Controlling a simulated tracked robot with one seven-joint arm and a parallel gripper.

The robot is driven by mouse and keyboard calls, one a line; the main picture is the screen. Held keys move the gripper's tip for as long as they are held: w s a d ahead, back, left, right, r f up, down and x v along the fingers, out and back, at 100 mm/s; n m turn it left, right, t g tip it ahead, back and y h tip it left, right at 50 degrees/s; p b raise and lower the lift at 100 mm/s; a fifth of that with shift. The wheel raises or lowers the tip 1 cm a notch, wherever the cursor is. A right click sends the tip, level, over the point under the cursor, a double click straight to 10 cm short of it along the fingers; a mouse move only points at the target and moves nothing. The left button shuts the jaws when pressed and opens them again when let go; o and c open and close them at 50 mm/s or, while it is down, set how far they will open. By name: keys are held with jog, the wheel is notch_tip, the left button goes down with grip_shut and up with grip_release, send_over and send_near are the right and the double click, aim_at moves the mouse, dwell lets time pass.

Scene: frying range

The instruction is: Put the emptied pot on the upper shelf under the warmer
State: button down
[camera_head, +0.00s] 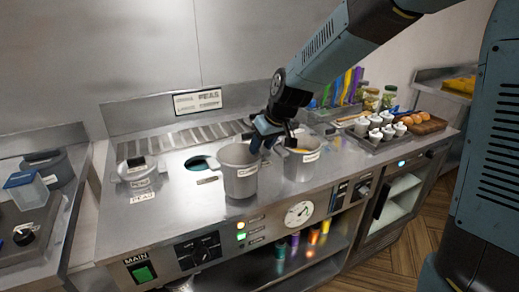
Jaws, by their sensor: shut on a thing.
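A grey metal pot (239,178) with a label on its front is near the front edge of the steel range top, roughly upright. My gripper (259,144) comes down from the upper right and is shut on the right side of this pot's rim. I cannot tell whether the pot's base touches the range top. Its inside looks pale and empty, though partly hidden. A second labelled pot (301,164) with yellowish contents stands just right of my gripper. I cannot make out for certain which shelf is the upper one under the warmer.
A lidded pot (138,174) stands at left, beside a dark round opening (199,163) in the range top (190,204). A tray of white cups (379,131) and a board of brown round items (422,123) are at right. Several coloured jars (295,240) stand on the shelf below.

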jog(key=shift+f, duration=0.75)
jog(key=c, duration=0.6)
grip_release()
jog(key=shift+f, duration=0.1)
jog(key=shift+o, duration=0.2)
